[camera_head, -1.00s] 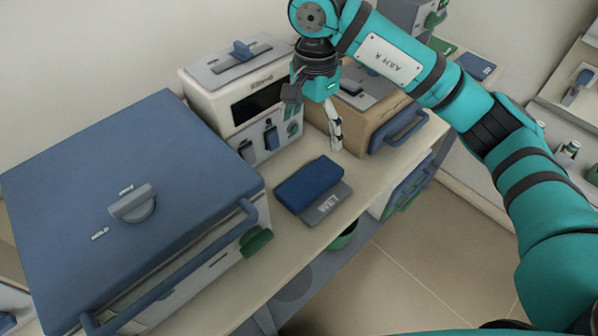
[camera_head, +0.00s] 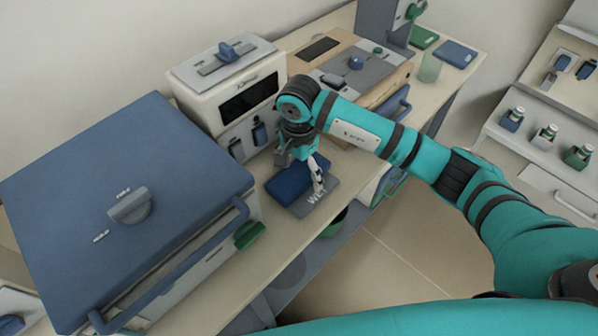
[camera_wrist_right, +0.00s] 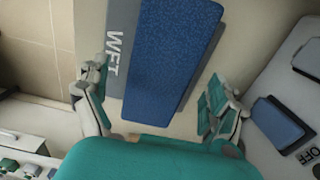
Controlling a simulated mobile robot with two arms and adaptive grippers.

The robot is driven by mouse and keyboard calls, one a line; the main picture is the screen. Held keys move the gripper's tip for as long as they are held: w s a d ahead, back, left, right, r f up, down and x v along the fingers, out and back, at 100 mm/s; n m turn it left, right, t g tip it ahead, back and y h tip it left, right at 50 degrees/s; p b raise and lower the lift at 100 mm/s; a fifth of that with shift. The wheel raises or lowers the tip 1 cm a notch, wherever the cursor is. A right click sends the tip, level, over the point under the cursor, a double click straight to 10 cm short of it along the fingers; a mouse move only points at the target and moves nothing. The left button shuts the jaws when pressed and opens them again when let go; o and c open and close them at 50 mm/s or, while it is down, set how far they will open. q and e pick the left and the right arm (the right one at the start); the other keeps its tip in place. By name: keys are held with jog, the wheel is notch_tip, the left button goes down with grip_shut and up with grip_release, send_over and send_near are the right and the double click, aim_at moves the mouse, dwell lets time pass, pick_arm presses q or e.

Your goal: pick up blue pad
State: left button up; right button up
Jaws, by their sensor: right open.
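My left gripper is not in view.
A large blue furnace (camera_head: 120,205) with a front handle stands to the left. A white unit (camera_head: 230,80) is behind the pad, and a tan furnace (camera_head: 350,60) is to the right. Small bottles (camera_head: 547,135) stand on a side shelf at the right.

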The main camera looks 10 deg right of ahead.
jog(key=shift+f, duration=0.8)
jog(key=c, duration=1)
jog(key=shift+c, duration=0.2)
jog(key=shift+r, duration=0.2)
